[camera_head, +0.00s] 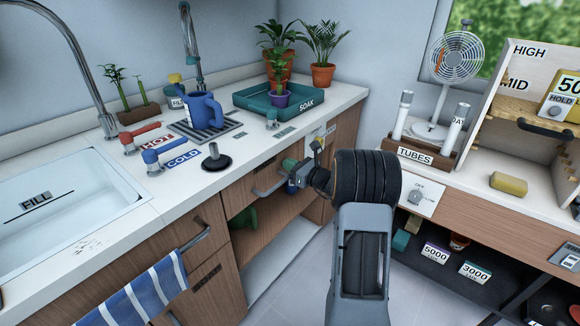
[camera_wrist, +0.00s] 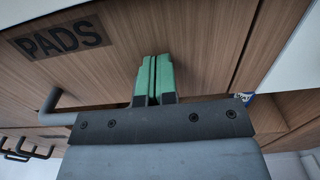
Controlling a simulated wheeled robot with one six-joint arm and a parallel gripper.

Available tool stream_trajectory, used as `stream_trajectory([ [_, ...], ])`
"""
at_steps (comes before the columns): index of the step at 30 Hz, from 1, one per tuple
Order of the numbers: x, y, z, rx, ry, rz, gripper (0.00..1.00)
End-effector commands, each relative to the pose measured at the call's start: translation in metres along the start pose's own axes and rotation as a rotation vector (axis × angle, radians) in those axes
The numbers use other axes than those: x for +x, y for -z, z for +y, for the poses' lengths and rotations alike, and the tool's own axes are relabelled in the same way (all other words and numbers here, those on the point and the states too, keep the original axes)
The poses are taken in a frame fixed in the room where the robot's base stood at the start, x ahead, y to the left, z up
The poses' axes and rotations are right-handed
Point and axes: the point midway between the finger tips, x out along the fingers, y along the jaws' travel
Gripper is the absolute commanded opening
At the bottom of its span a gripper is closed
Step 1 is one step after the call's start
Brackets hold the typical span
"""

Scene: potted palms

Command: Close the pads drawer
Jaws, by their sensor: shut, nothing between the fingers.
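The pads drawer (camera_wrist: 110,65) has a wood-grain front with a dark PADS label and a dark bar handle below it in the wrist view.
An open shelf lies below the drawer. A striped towel (camera_head: 135,296) hangs at the left. The side bench (camera_head: 480,199) is on the right, with floor between.

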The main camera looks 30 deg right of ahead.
Motion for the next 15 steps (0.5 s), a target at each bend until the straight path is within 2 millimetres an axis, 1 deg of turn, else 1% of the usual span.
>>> stream_trajectory([
  [5,-0.03,0.001,-0.006,0.003,0.009,0.003,0.0],
  [6,-0.04,-0.001,-0.007,0.004,0.013,0.004,0.0],
  [9,-0.061,0.0,-0.005,0.004,0.01,0.004,0.0],
  [15,-0.093,0.0,-0.001,0.004,-0.001,0.004,0.0],
])
